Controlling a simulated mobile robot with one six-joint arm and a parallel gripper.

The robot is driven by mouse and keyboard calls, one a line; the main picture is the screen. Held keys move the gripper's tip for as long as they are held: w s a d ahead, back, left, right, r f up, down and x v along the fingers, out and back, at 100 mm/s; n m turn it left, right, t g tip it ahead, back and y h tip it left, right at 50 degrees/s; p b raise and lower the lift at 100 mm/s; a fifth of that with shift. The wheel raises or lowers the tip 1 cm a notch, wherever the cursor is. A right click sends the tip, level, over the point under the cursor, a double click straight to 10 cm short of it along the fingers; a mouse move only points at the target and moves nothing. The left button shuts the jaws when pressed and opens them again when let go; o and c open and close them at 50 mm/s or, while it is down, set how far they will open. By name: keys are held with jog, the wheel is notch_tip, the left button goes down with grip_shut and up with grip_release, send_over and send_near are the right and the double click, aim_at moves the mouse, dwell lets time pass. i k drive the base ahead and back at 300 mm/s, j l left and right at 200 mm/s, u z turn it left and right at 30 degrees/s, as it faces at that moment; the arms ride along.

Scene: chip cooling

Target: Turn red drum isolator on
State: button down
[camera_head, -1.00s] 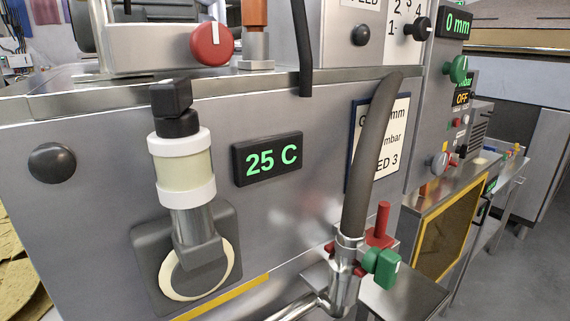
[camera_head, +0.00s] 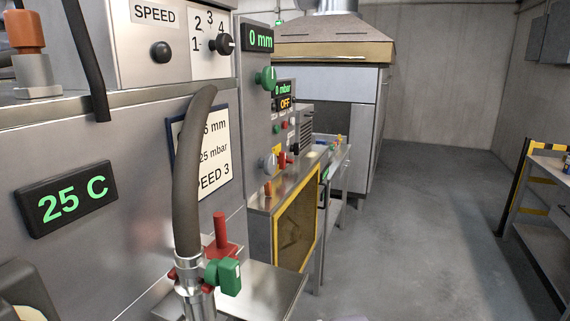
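No red rotary knob shows in the current head view. The round red knob with a white mark, seen a second ago on the machine's upper panel, is now out of the picture. A red upright handle (camera_head: 221,235) and a green valve handle (camera_head: 224,275) sit by the base of a grey hose (camera_head: 188,180). I cannot tell whether either is the isolator. Small red buttons (camera_head: 284,128) show on the far control panel. My gripper is not in view.
The steel machine with a "25 C" display (camera_head: 66,200) fills the left. A black speed selector (camera_head: 222,44) and green knob (camera_head: 265,78) are higher up. A yellow-framed cabinet (camera_head: 297,240) stands beyond. Grey floor (camera_head: 420,220) is open to the right, with a shelf rack (camera_head: 540,215) at the edge.

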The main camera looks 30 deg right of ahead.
aim_at(281, 157)
jog(key=i+l+u, duration=0.1)
jog(key=l, duration=0.3)
jog(key=i+l+u, duration=0.1)
jog(key=i+l, duration=0.15)
jog(key=l, duration=0.15)
jog(key=i+l, duration=0.15)
jog(key=l, duration=0.25)
jog(key=i+l+u, duration=0.15)
jog(key=l, duration=0.25)
jog(key=i+l+u, duration=0.1)
jog(key=l, duration=0.35)
jog(key=i+l+u, duration=0.1)
jog(key=l, duration=0.35)
